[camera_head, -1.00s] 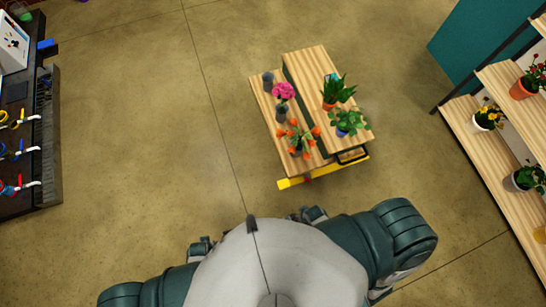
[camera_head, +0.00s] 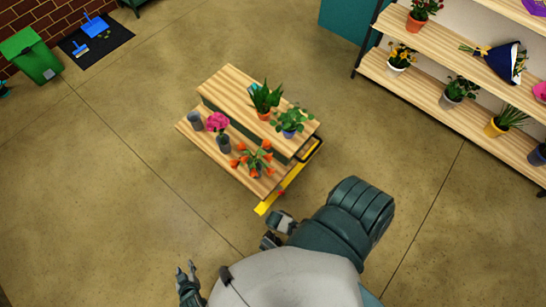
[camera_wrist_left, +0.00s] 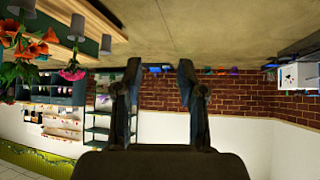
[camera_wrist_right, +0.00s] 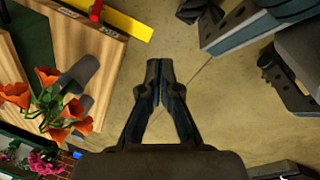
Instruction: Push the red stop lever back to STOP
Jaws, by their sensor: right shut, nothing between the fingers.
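The stepped wooden cart (camera_head: 222,151) stands ahead of me with a yellow bar (camera_head: 262,208) along its near end. A small red part, seemingly the stop lever (camera_head: 281,193), shows at that bar. In the right wrist view the red lever (camera_wrist_right: 96,10) is at the top left, beside the yellow bar (camera_wrist_right: 125,24). My right gripper (camera_wrist_right: 159,68) is shut and empty, apart from the lever, below and right of it in that view.
The cart carries potted plants (camera_head: 264,100), orange flowers (camera_head: 252,158) and grey vases (camera_head: 194,121). A wooden plant shelf (camera_head: 430,95) stands at the right. A green bin (camera_head: 31,55) is at the far left. Floor left of the cart is clear.

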